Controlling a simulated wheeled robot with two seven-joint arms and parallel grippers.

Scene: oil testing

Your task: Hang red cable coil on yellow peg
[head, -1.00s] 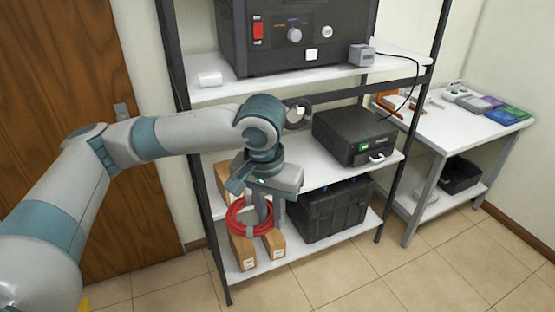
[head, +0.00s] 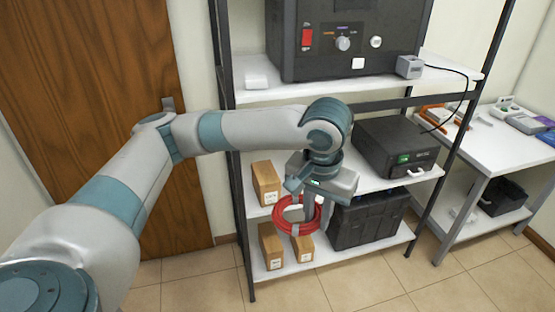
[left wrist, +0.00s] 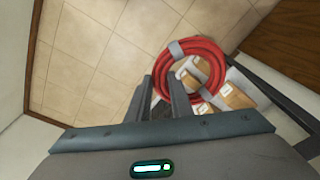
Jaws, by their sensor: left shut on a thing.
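The red cable coil (head: 283,217) hangs in front of the lower shelves in the head view. It has a grey band and shows as a ring in the left wrist view (left wrist: 215,60). My left gripper (head: 307,224) points down and is shut on the coil's side. Its two fingers (left wrist: 164,82) reach to the ring in the wrist view; the exact contact is partly hidden. The yellow peg is not in view in either current frame. My right gripper is not in view.
A metal rack with white shelves (head: 350,268) stands behind the coil. It holds cardboard boxes (head: 266,184), a black case (head: 368,220) and dark instruments (head: 395,145). A wooden door (head: 90,80) is at left, a white side table (head: 478,150) at right. Tiled floor lies open in front.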

